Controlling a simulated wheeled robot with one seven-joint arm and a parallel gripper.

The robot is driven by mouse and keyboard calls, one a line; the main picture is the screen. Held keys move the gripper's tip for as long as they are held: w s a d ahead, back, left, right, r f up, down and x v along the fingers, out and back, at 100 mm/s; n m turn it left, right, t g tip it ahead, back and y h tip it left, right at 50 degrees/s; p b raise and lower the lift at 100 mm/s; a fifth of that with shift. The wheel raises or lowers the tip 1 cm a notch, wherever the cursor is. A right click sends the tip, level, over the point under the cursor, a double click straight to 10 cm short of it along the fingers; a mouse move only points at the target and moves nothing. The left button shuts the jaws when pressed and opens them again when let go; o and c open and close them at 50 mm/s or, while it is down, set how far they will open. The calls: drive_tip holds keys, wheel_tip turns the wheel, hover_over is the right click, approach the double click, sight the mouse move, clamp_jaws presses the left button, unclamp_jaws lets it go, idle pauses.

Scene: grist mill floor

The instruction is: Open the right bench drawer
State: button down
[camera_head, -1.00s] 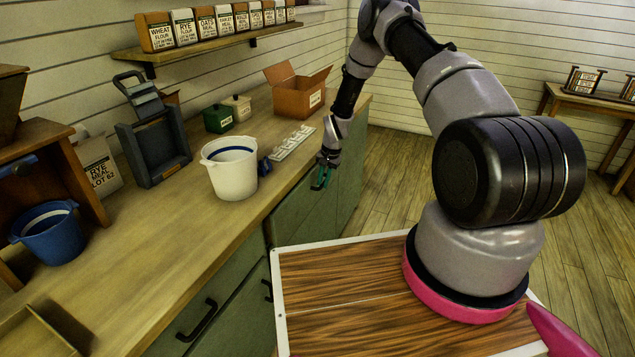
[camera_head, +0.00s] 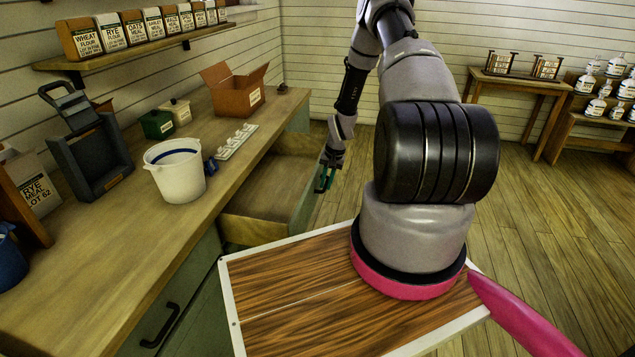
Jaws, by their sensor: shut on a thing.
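The right bench drawer (camera_head: 262,203) is pulled well out from under the wooden bench top, and its bare wooden inside shows. Its green front faces right, and part of it is hidden behind my gripper and arm. My gripper (camera_head: 324,184), with green fingers, is at the outer side of the drawer front, shut on the drawer handle. The handle itself is hidden by the fingers.
On the bench (camera_head: 120,245) stand a white bucket (camera_head: 175,172), a pale tray (camera_head: 238,141), a green box (camera_head: 157,124) and an open cardboard box (camera_head: 236,90). Another black drawer handle (camera_head: 160,326) is at lower left. The floor (camera_head: 545,245) at right is clear.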

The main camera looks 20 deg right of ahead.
drive_tip(key=shift+d, duration=0.1)
drive_tip(key=c, duration=1.1)
unclamp_jaws()
drive_tip(key=r, duration=0.3)
drive_tip(key=s+d+r, duration=0.1)
drive_tip(key=r, duration=0.6)
drive_tip(key=shift+s+d+r, duration=0.15)
drive_tip(key=shift+d+r, duration=0.15)
drive_tip(key=shift+d, duration=0.05)
